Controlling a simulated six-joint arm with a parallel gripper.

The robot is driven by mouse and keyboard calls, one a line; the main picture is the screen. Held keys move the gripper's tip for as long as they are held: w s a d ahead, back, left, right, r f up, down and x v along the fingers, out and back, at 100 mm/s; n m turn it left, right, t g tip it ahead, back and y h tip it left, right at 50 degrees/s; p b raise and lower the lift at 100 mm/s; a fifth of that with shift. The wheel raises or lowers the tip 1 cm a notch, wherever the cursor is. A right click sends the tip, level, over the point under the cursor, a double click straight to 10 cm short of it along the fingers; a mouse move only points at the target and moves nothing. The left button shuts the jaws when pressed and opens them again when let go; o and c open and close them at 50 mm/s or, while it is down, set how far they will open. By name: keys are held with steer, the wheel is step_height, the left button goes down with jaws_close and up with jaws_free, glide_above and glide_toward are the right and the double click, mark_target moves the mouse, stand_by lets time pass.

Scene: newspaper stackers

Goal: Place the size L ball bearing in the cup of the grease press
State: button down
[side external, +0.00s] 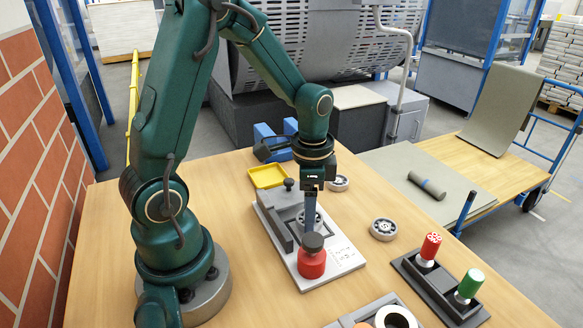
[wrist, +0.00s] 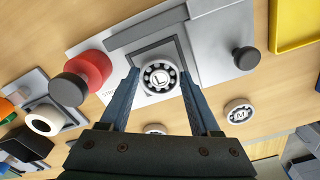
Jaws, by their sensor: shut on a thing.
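My gripper (side external: 310,212) is shut on the size L ball bearing (wrist: 160,76), a metal ring with a dark ball track and an L on its face. The bearing is between the blue fingertips in the wrist view. The grease press (side external: 341,257) is a light grey plate with a raised grey block, a dark knob and a red part with a dark cap (side external: 311,262). It also shows in the wrist view (wrist: 215,45). The bearing is over the dark-edged square of the press. I cannot tell whether it touches the cup, which is hidden.
One loose bearing (side external: 383,229) lies right of the press, another (side external: 338,183) behind it; one is marked M (wrist: 238,111). A yellow tray (side external: 267,176) and blue blocks (side external: 272,140) stand behind. A dark rack (side external: 437,288) with red and green-topped pieces is front right.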

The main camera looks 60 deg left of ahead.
steer(key=shift+f, duration=0.55)
steer(key=shift+f, duration=0.2)
steer(key=shift+c, duration=1.9)
jaws_free()
steer(key=shift+r, duration=0.15)
step_height(320, 180, up, 12)
steer(key=s+d+r+n+t, duration=0.2)
steer(key=s+d+n+t, duration=0.3)
steer(key=s, duration=0.3)
steer(key=shift+d+t, duration=0.3)
steer(key=shift+d, duration=0.5)
